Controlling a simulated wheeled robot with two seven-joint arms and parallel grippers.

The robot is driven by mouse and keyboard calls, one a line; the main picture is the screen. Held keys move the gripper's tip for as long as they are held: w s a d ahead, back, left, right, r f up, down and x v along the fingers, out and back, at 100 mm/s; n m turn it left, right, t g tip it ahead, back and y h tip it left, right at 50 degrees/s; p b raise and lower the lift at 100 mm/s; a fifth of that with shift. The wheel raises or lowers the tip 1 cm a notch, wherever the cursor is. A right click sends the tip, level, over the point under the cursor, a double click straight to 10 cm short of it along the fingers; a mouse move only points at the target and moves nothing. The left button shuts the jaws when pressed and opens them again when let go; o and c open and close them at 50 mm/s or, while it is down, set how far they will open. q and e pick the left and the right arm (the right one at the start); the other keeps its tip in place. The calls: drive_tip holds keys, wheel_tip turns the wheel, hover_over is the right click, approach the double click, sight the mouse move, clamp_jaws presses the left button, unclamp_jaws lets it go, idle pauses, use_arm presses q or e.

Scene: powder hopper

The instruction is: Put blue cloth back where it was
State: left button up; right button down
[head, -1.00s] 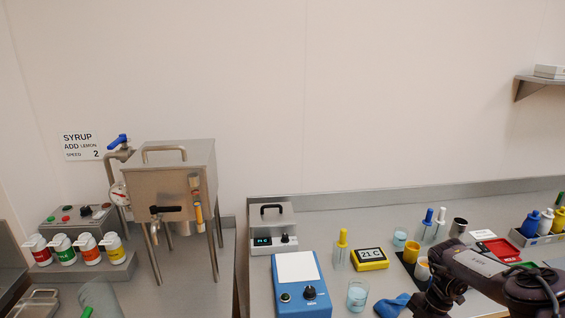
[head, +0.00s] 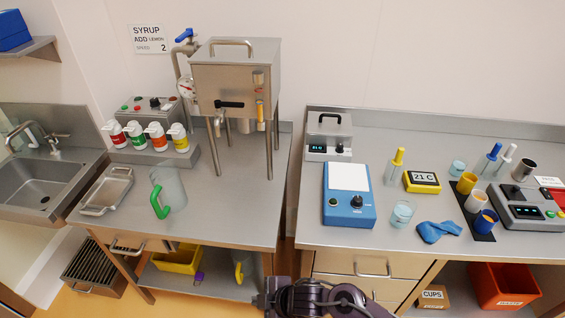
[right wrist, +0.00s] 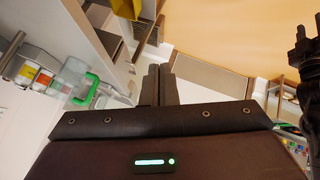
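The blue cloth (head: 438,231) lies crumpled on the right steel counter, beside a glass of pale liquid (head: 402,213) and the dark mat with cups. My right gripper (head: 262,300) is at the bottom middle of the head view, in front of the gap between the counters and well away from the cloth. In the right wrist view its two fingers (right wrist: 160,84) are together, with nothing seen between them.
A clear jug with a green handle (head: 168,192) and a steel tray (head: 107,190) stand on the left counter below the hopper (head: 236,80). A blue-bodied device (head: 348,195) stands left of the glass. A red bin (head: 503,288) is under the right counter.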

drive_tip(key=d+r+m+t+h, duration=0.3)
drive_tip(key=d+r+m, duration=0.4)
drive_tip(key=r+m, duration=0.25)
drive_tip(key=s+d+r+m+g+h, duration=0.2)
drive_tip(key=s+d+m, duration=0.25)
drive_tip(key=d, duration=0.45)
drive_tip(key=s+d+r+m+g+h, duration=0.2)
drive_tip(key=s+d+m, duration=0.25)
drive_tip(key=d, duration=0.45)
wheel_tip(320, 180, down, 39)
drive_tip(key=s+n+b, duration=0.1)
drive_tip(key=s+b, duration=0.1)
drive_tip(key=b, duration=0.6)
drive_tip(key=s+d+f+g+b, duration=0.2)
drive_tip(key=s+f+b, duration=0.4)
drive_tip(key=s+f, duration=1.3)
wheel_tip(320, 180, down, 4)
drive_tip(key=shift+s+d, duration=0.2)
drive_tip(key=shift+d, duration=0.5)
